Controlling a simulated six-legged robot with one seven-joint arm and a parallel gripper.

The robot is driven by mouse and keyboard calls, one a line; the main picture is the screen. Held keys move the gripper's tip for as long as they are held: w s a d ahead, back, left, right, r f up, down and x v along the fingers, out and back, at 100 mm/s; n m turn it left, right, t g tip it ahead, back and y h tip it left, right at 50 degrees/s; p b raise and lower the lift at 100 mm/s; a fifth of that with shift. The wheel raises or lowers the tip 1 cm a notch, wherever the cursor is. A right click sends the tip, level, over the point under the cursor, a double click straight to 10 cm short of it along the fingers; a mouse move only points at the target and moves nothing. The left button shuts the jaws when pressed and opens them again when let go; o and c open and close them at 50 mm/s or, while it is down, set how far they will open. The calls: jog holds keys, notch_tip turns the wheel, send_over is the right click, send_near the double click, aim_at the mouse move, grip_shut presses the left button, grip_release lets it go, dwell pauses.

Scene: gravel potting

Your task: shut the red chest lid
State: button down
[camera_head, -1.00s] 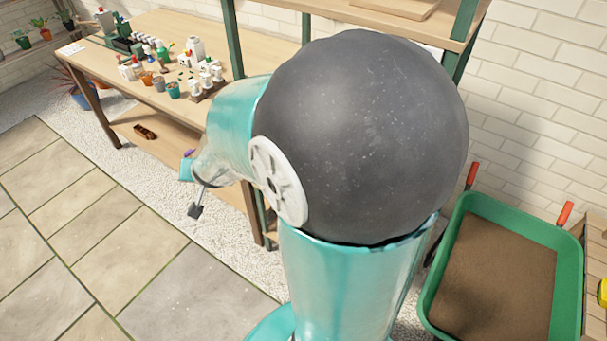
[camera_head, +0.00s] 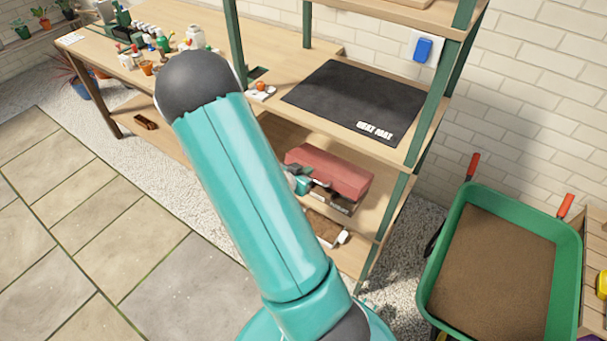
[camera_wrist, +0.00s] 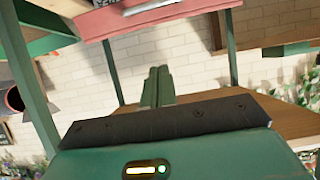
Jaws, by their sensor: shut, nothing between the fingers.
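The red chest (camera_head: 345,172) is on a lower shelf of the rack, below the heat mat. Its red lid shows from above, with a brown and dark area under its front edge. I cannot tell how far the lid is open. My gripper (camera_head: 316,183) is at the front left of the chest, close to the lid, and partly hidden by my arm. In the wrist view my gripper (camera_wrist: 158,72) has its two fingers together with nothing between them. A red part of the chest (camera_wrist: 115,20) crosses the top of that view, apart from the fingertips in the picture.
The black heat mat (camera_head: 360,98) lies on the shelf above the chest. A green rack post (camera_head: 385,222) stands right of the chest. A wooden bench (camera_head: 180,25) with bottles and pots is at the back left. A green wheelbarrow (camera_head: 575,265) of soil stands at the right.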

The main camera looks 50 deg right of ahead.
aim_at(322, 172)
jog(key=x, duration=0.7)
jog(key=shift+a+f, duration=0.35)
jog(key=shift+f, duration=0.6)
jog(key=shift+a+f, duration=0.3)
jog(key=shift+f, duration=0.6)
jog(key=shift+f, duration=0.1)
jog(key=a+f+h, duration=0.3)
jog(key=f, duration=0.5)
jog(key=shift+s+a+h, duration=0.2)
jog(key=shift+a+h, duration=0.1)
jog(key=shift+h, duration=0.1)
jog(key=shift+f, duration=0.2)
jog(key=shift+r, duration=0.15)
